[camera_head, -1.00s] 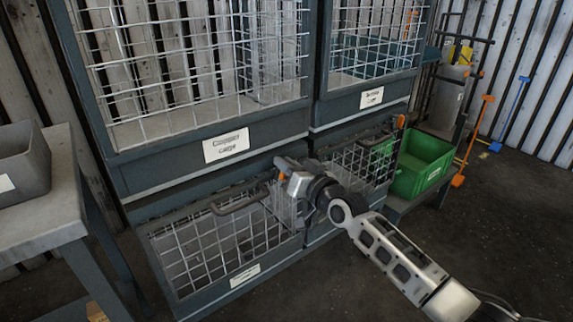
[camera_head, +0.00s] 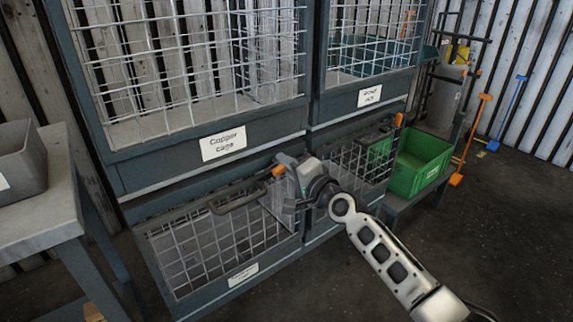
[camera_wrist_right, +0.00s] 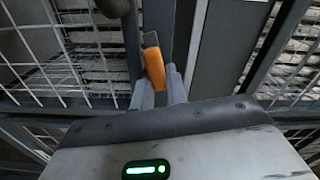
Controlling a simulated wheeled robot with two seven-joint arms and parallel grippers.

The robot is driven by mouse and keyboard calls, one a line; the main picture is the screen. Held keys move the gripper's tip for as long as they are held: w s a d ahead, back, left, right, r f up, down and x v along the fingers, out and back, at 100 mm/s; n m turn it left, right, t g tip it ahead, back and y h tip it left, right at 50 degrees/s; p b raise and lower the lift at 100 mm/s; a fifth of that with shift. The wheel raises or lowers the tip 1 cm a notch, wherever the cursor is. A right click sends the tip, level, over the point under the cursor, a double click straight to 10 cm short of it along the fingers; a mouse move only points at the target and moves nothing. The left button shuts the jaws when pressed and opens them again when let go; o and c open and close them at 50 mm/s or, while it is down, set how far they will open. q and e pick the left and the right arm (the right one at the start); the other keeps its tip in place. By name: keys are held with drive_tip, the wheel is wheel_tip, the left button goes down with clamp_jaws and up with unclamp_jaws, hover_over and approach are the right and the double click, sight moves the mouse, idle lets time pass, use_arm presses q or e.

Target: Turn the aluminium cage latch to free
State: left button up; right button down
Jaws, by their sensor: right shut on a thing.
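The latch (camera_head: 278,171) with an orange grip is at the upper right corner of the lower left wire cage (camera_head: 190,262). That cage's white label (camera_head: 243,275) is too small to read. My right gripper (camera_head: 287,172) is at the latch and partly covers it. In the right wrist view, the two grey fingertips (camera_wrist_right: 160,88) are shut on the orange grip (camera_wrist_right: 154,66), which stands tilted between them. The latch's pivot is mostly hidden in the head view. My left gripper is not in view.
A dark bar handle (camera_head: 240,198) runs along the lower cage's top edge. The copper cage (camera_head: 222,143) is above. The lower right cage (camera_head: 355,170) has its own orange latch (camera_head: 398,120). A green crate (camera_head: 420,165) stands right, a grey table (camera_head: 35,215) left.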

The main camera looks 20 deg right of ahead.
drive_tip(key=shift+f+m, duration=0.2)
drive_tip(key=shift+m, duration=1.1)
